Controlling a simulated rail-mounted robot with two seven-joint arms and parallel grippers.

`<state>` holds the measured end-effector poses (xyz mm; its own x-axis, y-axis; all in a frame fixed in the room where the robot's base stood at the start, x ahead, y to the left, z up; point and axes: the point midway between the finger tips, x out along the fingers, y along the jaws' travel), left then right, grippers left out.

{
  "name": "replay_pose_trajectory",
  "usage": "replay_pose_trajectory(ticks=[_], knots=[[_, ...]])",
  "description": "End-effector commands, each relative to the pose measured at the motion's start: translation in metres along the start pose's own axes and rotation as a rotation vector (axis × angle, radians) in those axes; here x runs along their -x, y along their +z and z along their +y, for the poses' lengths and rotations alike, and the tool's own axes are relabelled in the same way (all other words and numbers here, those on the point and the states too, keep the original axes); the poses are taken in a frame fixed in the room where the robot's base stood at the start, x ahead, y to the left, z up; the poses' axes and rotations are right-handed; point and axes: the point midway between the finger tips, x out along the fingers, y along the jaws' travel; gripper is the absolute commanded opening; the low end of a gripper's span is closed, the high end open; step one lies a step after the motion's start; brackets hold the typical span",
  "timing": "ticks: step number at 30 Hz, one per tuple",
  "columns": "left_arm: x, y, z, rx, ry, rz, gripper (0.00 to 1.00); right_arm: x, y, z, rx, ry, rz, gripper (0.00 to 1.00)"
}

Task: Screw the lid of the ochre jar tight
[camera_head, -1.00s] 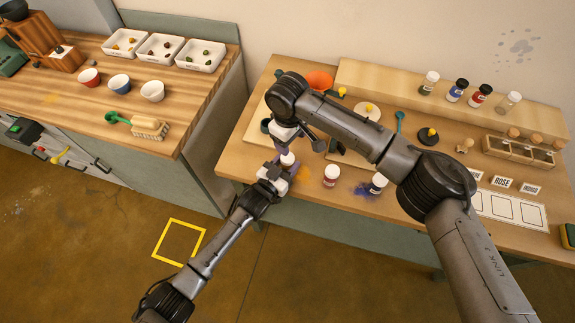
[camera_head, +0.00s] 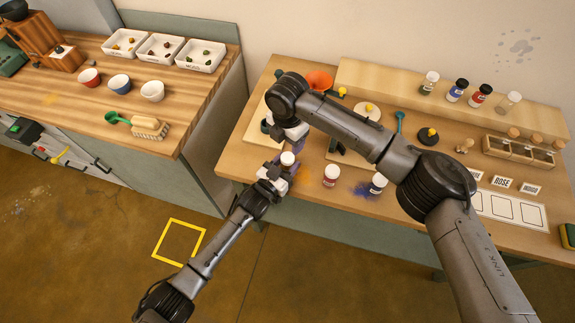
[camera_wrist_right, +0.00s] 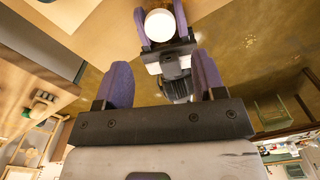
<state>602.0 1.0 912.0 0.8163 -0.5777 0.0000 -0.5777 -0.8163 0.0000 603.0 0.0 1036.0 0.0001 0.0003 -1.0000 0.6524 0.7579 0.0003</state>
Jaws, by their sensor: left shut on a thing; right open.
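A small jar with a round white lid (camera_head: 288,158) is held in my left gripper (camera_head: 281,168) at the front left edge of the pigment table. I take it as the ochre jar, but its contents are hidden. In the right wrist view the white lid (camera_wrist_right: 160,25) shows between the purple fingers of the left gripper. The lid sits on the jar; how tight cannot be told. My right gripper (camera_wrist_right: 162,78) is open and empty, its fingers apart and clear of the lid. In the head view the right gripper is just behind the jar, partly hidden by its own arm.
A red-labelled jar (camera_head: 330,176) and a blue-labelled jar (camera_head: 377,184) stand to the right, near orange and blue powder stains. Several jars stand on the rear shelf (camera_head: 400,83). The floor in front is free.

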Motion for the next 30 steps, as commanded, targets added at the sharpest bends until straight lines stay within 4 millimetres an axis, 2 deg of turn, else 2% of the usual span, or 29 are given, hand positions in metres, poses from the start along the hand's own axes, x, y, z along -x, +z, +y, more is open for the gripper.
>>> replay_pose_trajectory(ticks=[16, 20, 30], knots=[[0.000, 0.000, 0.000, 0.000, 0.000, 0.000, 0.00, -0.003, 0.000, 0.000, 0.032, -0.001, 0.000, 0.63], [0.000, 0.000, 0.000, 0.000, 0.000, 0.000, 0.00, -0.015, 0.000, -0.001, 0.032, -0.003, 0.001, 0.63], [0.000, 0.000, 0.000, 0.000, 0.000, 0.000, 0.00, -0.059, 0.000, 0.000, 0.032, -0.003, 0.000, 0.63]])
